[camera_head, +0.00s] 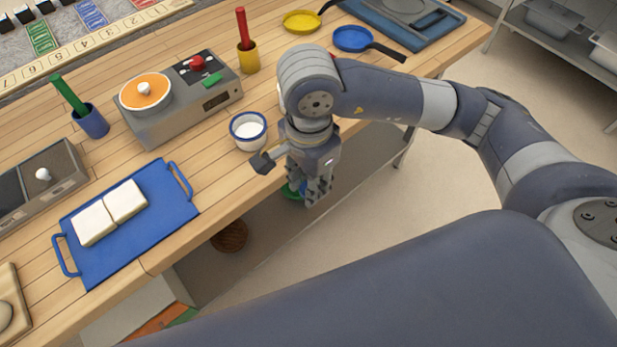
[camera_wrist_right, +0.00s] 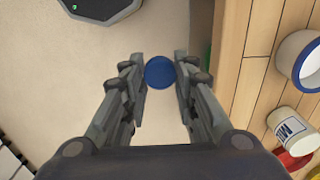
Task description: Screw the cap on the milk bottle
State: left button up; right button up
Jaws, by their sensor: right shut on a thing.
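A round blue cap (camera_wrist_right: 160,73) sits between the fingertips of my right gripper (camera_wrist_right: 162,74) in the right wrist view. A white container with blue lettering, apparently the milk bottle (camera_wrist_right: 286,124), stands on the counter to the right of the gripper in the wrist view. In the head view my right arm seems to hide it. My left gripper is not in view.
A white bowl with a blue rim (camera_head: 248,130) stands on the wooden counter near the gripper, also seen in the wrist view (camera_wrist_right: 303,62). A blue tray (camera_head: 165,228) with white blocks lies left. A grey cooker (camera_head: 180,108) stands behind. Open floor (camera_head: 415,175) lies in front.

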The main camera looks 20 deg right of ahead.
jog(key=shift+w+d+r+n, duration=0.15)
jog(key=shift+d+n, duration=0.25)
jog(key=shift+n, duration=0.3)
jog(key=w+d+r+n, duration=0.1)
jog(key=d+n, duration=0.5)
jog(key=n, duration=0.6)
jog(key=shift+w+d+r+n, duration=0.2)
jog(key=shift+d+r+n, duration=0.1)
jog(key=shift+r, duration=0.35)
